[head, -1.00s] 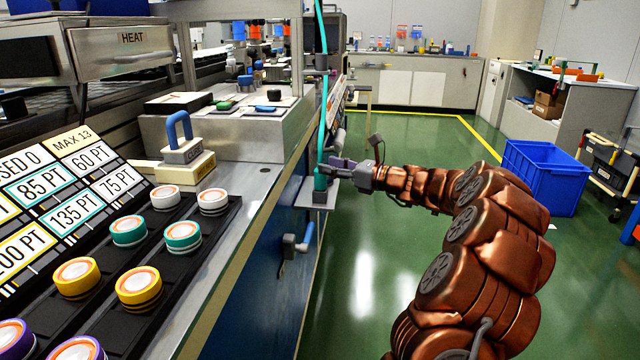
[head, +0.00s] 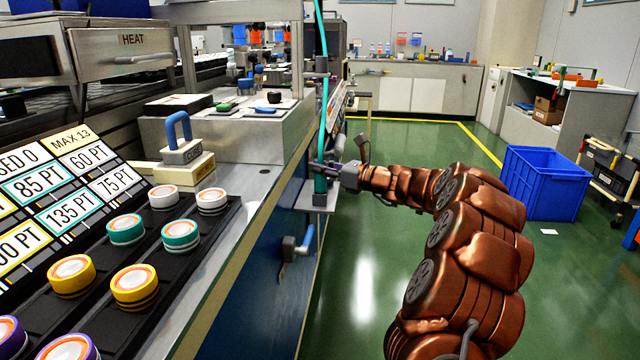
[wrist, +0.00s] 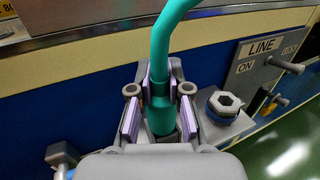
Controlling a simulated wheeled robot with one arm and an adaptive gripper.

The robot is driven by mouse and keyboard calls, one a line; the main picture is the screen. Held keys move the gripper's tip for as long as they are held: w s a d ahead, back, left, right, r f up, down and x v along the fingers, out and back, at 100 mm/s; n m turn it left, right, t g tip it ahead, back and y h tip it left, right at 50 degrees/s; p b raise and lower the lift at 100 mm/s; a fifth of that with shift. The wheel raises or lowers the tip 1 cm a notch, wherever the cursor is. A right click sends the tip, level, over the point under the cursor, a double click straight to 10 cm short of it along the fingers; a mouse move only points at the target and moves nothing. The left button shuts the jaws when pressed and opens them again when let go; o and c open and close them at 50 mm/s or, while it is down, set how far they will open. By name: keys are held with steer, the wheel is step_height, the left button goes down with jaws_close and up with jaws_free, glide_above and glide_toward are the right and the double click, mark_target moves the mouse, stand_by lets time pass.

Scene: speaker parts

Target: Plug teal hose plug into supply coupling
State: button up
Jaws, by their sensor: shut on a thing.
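The teal hose plug (head: 320,186) hangs upright at the end of a teal hose (head: 324,110), beside the bench's blue front. My gripper (head: 326,171) is shut on it. In the wrist view the plug (wrist: 160,110) stands between the purple finger pads (wrist: 160,95). Its lower end is hidden by the gripper body and a grey part below it. A grey fitting with a hexagonal top and blue ring (wrist: 226,103) sits on a grey ledge just right of the plug, apart from it. I cannot tell for sure which fitting is the supply coupling, or whether the plug is seated.
A LINE panel with a lever (wrist: 270,62) stands right of the hex fitting. A blue-handled valve (head: 305,240) juts from the bench front. The bench top edge (head: 262,200) runs close left. A blue bin (head: 545,182) stands on the open green floor at right.

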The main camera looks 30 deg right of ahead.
jaws_close()
steer(key=shift+r+p, duration=0.45)
steer(key=shift+r, duration=0.2)
steer(key=shift+s+a+r+p, duration=0.1)
steer(key=shift+s+r+p, duration=0.2)
steer(key=shift+r, duration=0.3)
steer(key=shift+s+a+r+p, duration=0.15)
steer(key=shift+r+p, duration=0.25)
steer(key=shift+r, duration=0.2)
steer(key=s+a+p, duration=0.1)
steer(key=s+a, duration=0.2)
steer(key=s, duration=0.3)
steer(key=s+a+r+p, duration=0.1)
steer(key=s+a+p, duration=0.1)
steer(key=s, duration=0.5)
steer(key=shift+s+a+r, duration=0.15)
steer(key=shift+s+a, duration=0.15)
steer(key=shift+a, duration=0.45)
steer(key=shift+r, duration=0.1)
steer(key=shift+r+p, duration=2.65)
steer(key=shift+p, duration=0.15)
